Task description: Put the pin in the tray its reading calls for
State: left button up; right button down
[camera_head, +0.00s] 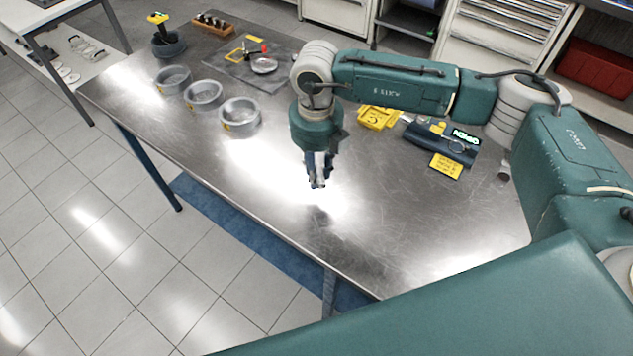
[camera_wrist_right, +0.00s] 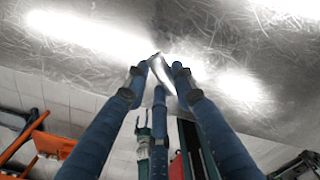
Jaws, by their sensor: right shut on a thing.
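My right gripper (camera_head: 317,184) hangs fingers-down above the middle of the steel table. In the wrist view its fingertips (camera_wrist_right: 163,68) close on a small shiny metal piece, apparently the pin (camera_wrist_right: 161,74); the fingers hide much of it. Three round grey trays stand in a row at the table's left: a far one (camera_head: 172,80), a middle one (camera_head: 203,96) and a near one (camera_head: 239,117). They have small yellow labels, too small to read. A dark measuring device (camera_head: 440,143) with a green display (camera_head: 466,136) lies at the right; I cannot read it surely. My left gripper is out of view.
A yellow card (camera_head: 446,166) lies by the device, and a yellow holder (camera_head: 378,117) stands behind my arm. A mat (camera_head: 232,68) with small parts, a dark round pot (camera_head: 168,45) and a wooden block (camera_head: 213,25) are at the back. The table's front middle is clear.

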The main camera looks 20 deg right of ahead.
aim_at(316, 197)
notch_tip(316, 197, down, 3)
notch_tip(316, 197, down, 3)
jog(key=shift+r+p, duration=0.1)
jog(key=shift+p, duration=0.75)
jog(key=shift+f, duration=0.55)
jog(key=shift+f, duration=0.2)
jog(key=c, duration=1.9)
grip_release()
jog(key=shift+b, duration=0.3)
jog(key=o, duration=0.5)
jog(key=shift+c, duration=0.2)
